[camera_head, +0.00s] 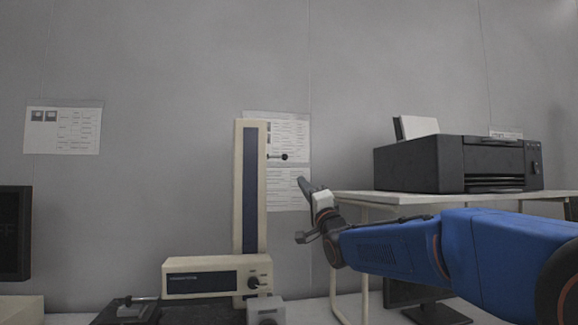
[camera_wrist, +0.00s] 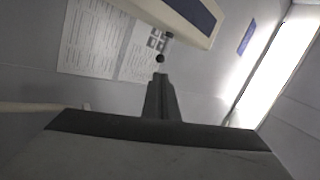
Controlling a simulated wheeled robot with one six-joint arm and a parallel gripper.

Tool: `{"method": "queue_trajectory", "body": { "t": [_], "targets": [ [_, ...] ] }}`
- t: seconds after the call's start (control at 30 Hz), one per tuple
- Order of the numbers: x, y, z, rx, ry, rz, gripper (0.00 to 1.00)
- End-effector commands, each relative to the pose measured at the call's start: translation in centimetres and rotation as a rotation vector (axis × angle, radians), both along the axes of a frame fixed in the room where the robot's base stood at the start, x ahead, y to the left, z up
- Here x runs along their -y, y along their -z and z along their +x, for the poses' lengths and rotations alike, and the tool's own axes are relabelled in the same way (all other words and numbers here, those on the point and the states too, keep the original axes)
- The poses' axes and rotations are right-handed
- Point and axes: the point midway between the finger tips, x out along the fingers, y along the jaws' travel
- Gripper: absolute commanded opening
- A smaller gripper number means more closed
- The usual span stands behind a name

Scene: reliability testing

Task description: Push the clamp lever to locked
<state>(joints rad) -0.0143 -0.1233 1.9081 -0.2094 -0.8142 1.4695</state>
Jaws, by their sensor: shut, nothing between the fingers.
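A short lever with a black ball knob (camera_head: 284,157) sticks out level to the right from the upper part of a cream column (camera_head: 238,190) with a dark blue front strip. In the wrist view the black knob (camera_wrist: 160,58) shows just beyond my fingertips, with the tilted column (camera_wrist: 180,18) above it. My gripper (camera_head: 304,183) is below and to the right of the knob in the head view, with a visible gap. Its dark fingers (camera_wrist: 160,76) are together and empty. I cannot read any locked marking near the lever.
A cream base unit (camera_head: 215,277) with a dark knob stands at the column's foot, near a small metal fixture (camera_head: 135,306). A black printer (camera_head: 460,163) sits on a white shelf (camera_head: 375,197) behind my arm. Printed sheets (camera_head: 62,130) hang on the grey wall.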

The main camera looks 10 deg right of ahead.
Motion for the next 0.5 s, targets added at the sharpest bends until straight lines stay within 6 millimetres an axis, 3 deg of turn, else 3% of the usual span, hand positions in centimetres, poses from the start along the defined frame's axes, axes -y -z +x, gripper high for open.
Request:
{"method": "queue_trajectory", "body": {
  "t": [0.5],
  "targets": [
    [-1.5,-4.8,7.2,0.0,0.0,0.0,0.0]
  ]
}}
